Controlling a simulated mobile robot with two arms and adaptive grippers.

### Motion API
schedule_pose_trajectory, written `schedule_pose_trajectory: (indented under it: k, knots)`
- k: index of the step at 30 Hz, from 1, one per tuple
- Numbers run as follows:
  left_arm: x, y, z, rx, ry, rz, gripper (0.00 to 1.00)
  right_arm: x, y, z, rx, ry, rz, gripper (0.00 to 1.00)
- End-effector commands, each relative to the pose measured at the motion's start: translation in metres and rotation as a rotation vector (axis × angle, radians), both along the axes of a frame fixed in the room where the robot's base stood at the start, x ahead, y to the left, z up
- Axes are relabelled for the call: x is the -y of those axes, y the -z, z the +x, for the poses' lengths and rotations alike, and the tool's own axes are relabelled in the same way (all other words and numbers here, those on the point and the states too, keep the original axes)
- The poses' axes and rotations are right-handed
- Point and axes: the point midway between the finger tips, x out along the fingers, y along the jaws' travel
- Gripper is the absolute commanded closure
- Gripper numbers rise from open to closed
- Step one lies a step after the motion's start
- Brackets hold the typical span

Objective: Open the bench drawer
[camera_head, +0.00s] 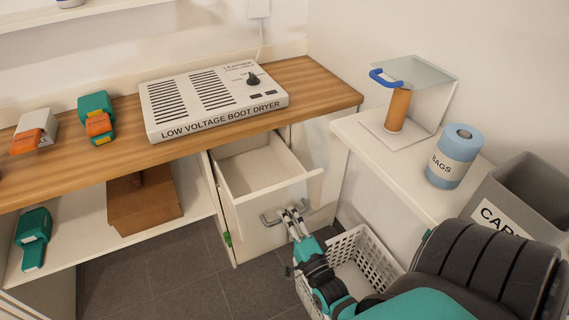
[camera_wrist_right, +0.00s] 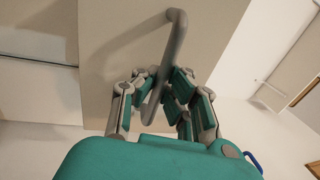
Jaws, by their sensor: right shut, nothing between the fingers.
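The bench drawer (camera_head: 255,207) is pulled out, and its empty inside shows below the wooden bench top. Its white front carries a grey bar handle (camera_head: 268,220). My right gripper (camera_head: 292,212) is at this handle, its arm reaching in from the lower right. In the right wrist view the handle (camera_wrist_right: 177,42) runs down towards the fingers (camera_wrist_right: 158,98), in front of the drawer front (camera_wrist_right: 108,45). The fingers are shut with nothing held between them; whether they touch the handle is unclear. My left gripper is out of view.
A white perforated basket (camera_head: 362,250) stands on the floor beside the drawer, close to my right arm. A boot dryer (camera_head: 213,100) sits on the bench top (camera_head: 325,82). A side shelf (camera_head: 370,150) holds a blue roll (camera_head: 454,155). Floor left of the drawer is clear.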

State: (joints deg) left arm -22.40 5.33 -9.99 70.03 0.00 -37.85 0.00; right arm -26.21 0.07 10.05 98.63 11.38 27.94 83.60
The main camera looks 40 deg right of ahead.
Motion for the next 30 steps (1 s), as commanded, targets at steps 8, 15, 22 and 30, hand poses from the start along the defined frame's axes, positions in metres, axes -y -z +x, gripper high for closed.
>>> schedule_pose_trajectory:
  k: [8, 15, 22, 30]
  knots:
    - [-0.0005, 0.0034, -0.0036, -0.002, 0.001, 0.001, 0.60, -0.0011, 0.0022, -0.0029, -0.005, -0.001, 0.002, 1.00]
    - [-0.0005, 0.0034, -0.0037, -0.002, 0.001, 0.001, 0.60, -0.0011, 0.0024, -0.0027, -0.006, -0.001, 0.002, 0.95]
    - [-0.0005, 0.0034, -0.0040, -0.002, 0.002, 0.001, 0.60, -0.0009, 0.0011, -0.0024, -0.002, -0.001, 0.001, 0.66]
    - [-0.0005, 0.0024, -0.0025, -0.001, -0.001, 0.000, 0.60, -0.0010, 0.0007, -0.0033, -0.001, -0.001, 0.000, 0.66]
